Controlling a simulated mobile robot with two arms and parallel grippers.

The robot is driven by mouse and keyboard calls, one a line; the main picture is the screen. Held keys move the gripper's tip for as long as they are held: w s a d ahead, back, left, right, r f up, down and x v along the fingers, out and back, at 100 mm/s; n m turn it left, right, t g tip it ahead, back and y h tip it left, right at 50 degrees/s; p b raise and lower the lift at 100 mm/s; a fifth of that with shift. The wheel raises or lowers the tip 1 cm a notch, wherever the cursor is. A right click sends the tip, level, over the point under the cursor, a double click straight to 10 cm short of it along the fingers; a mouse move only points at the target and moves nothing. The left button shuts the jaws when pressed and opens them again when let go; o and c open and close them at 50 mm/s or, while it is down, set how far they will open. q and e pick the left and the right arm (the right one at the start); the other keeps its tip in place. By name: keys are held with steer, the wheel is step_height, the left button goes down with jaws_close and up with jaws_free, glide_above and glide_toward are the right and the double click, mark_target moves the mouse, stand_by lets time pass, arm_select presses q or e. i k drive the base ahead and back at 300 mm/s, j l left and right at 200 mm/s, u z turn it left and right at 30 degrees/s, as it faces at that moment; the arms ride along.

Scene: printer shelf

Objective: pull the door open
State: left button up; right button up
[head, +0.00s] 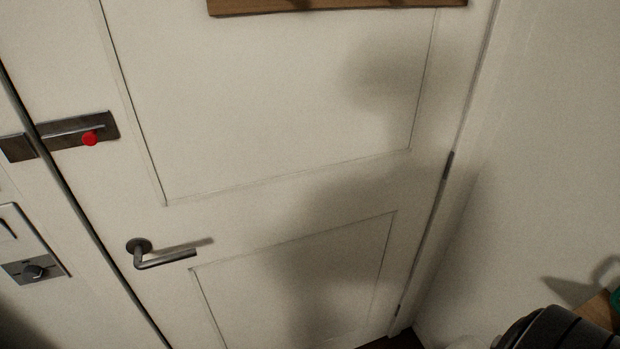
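A white panelled door (290,175) fills most of the head view and looks shut in its frame. Its dark metal lever handle (165,256) is at the lower left of the door and points right, roughly level. Above it, a dark metal latch (85,130) with a red knob (89,138) sits at the door's left edge, beside a matching plate (18,147) on the frame. Hinges (447,165) show along the right edge. Neither of my grippers is in view.
A wooden rack (335,4) is at the top of the door. A white wall (550,150) stands at the right. A black rounded object (550,328) is at the lower right corner.

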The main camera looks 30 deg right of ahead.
mark_target(301, 149)
steer(key=z, duration=1.05)
